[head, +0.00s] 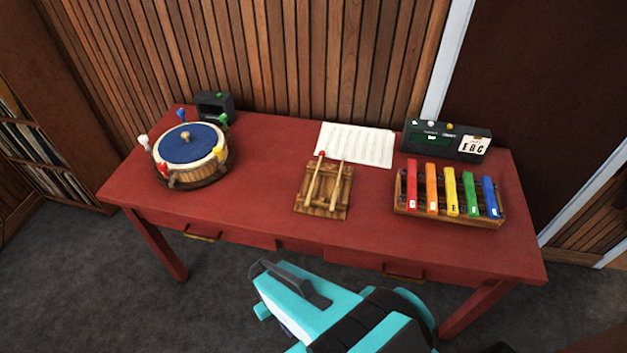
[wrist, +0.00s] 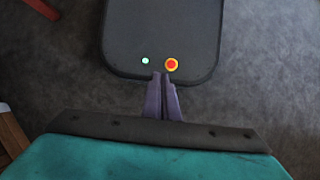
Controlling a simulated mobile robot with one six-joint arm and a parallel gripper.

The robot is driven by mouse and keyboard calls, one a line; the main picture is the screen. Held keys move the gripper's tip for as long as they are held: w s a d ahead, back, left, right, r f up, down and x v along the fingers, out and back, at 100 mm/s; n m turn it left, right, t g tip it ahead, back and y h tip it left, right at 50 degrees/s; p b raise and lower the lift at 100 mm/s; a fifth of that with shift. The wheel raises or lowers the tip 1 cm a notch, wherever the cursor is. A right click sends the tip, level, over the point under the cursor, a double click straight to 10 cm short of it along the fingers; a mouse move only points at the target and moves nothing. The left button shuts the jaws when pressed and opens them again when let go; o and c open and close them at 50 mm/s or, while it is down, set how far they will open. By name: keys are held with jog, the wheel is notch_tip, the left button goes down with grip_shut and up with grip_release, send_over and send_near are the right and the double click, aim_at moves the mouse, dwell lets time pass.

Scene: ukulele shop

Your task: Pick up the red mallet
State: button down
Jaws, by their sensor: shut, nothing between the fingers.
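The red mallet (head: 315,176) has a wooden stick and a red tip. It lies on a small slatted wooden rack (head: 325,204) in the middle of the red table. A second mallet (head: 338,185) with a pale tip lies beside it on the rack. My gripper shows in the wrist view (wrist: 163,98), with its two fingers together and nothing between them. It points down above the floor and my own base, away from the table top. The mallets do not show in the wrist view.
The red table (head: 265,190) also bears a blue-topped drum (head: 186,145) with coloured pegs, a dark box (head: 213,105), a music sheet (head: 354,144), a black device (head: 446,139) and a coloured chime bar set (head: 450,204). The table's front middle is clear.

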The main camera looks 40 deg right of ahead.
jog(key=c, duration=1.9)
grip_release()
jog(key=shift+f, duration=0.2)
jog(key=shift+o, duration=0.9)
jog(key=shift+f+b, duration=0.35)
jog(key=shift+b, duration=0.2)
jog(key=f+b, duration=0.3)
jog(key=b, duration=0.1)
jog(key=shift+s+f, duration=0.25)
jog(key=shift+f, duration=0.1)
jog(key=shift+s, duration=0.1)
